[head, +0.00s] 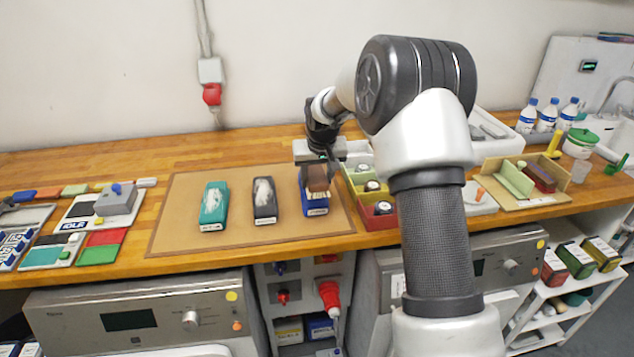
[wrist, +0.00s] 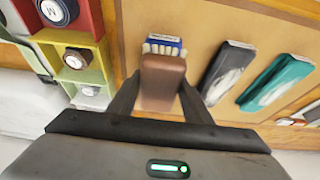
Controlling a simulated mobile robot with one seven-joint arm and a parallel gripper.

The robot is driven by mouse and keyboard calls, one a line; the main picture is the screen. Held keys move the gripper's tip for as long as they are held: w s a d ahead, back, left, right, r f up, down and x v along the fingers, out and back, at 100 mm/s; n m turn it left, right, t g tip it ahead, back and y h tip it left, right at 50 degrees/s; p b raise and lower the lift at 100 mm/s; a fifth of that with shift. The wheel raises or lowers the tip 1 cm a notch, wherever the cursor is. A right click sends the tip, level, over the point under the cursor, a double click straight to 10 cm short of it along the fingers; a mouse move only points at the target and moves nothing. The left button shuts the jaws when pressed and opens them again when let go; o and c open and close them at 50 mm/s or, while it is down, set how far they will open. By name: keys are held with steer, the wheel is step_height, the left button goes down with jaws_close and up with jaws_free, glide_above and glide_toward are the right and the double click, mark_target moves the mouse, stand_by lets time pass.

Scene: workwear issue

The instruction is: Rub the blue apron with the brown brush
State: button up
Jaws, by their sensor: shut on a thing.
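The blue apron (head: 316,209) is a folded block with a label at its front, the rightmost of three on the brown mat (head: 190,239). My gripper (head: 318,168) is shut on the brown brush (head: 317,180) and holds it over the blue apron. In the wrist view the brush (wrist: 163,78) sits between the fingers of my gripper (wrist: 160,105). Pale bristles show beyond it, against the blue apron (wrist: 166,41). Most of the apron is hidden behind the brush there. I cannot tell whether the bristles touch the cloth.
A dark grey apron (head: 265,199) and a teal apron (head: 214,203), both with white marks, lie to the left on the mat. Coloured boxes with round items, including a red one (head: 378,222), stand close on the right. The mat's left part is clear.

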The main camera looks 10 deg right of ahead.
steer(key=shift+r+p, duration=0.85)
steer(key=shift+r, duration=1.05)
